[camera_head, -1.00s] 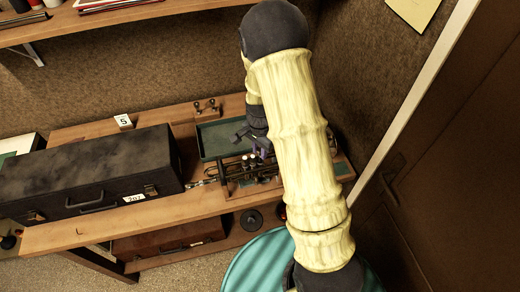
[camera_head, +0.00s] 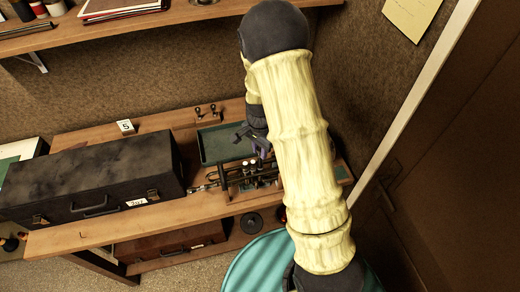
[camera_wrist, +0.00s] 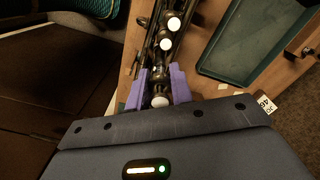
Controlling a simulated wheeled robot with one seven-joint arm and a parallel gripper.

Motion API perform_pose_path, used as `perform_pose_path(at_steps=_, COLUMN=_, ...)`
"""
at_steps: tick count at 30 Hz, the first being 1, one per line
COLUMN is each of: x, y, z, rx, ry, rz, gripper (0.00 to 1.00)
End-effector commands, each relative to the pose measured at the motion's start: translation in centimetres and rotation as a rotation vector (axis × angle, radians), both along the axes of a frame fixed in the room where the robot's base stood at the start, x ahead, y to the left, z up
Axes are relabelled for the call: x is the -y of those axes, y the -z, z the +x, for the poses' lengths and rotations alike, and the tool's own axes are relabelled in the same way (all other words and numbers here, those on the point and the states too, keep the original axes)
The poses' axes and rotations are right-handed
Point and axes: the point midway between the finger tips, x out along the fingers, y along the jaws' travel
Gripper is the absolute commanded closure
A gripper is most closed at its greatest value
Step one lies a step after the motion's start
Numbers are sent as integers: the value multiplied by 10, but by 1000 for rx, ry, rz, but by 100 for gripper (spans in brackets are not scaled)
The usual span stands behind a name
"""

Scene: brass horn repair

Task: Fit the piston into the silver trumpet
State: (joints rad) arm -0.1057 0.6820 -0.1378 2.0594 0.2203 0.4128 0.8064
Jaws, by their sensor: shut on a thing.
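The trumpet (camera_head: 243,180) lies in a holder on the bench, dark and shiny in this light. In the wrist view, the trumpet (camera_wrist: 151,45) runs up from between my fingers, with white round caps (camera_wrist: 165,44) along its valves. My gripper (camera_wrist: 158,86) has purple fingers shut on the piston, whose white top (camera_wrist: 160,101) shows between them. The piston is in line with the row of caps. Its lower end is hidden, so I cannot tell whether it is inside a valve casing. In the head view my gripper (camera_head: 259,141) is over the trumpet, partly covered by my arm.
A green tray (camera_head: 207,156) lies behind the trumpet and also shows in the wrist view (camera_wrist: 213,66). A large black case (camera_head: 100,170) fills the bench's left side. A brown case (camera_head: 150,246) sits below. A wall and door frame stand at right.

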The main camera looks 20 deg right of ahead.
Motion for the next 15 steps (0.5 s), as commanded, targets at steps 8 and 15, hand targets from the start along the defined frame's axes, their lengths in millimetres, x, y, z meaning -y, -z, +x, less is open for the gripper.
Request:
perform_pose_path(at_steps=8, x=0, y=-9, z=0, rx=0, ry=0, rz=0, gripper=100)
perform_pose_path(at_steps=15, x=0, y=-9, z=0, rx=0, ry=0, rz=0, gripper=100)
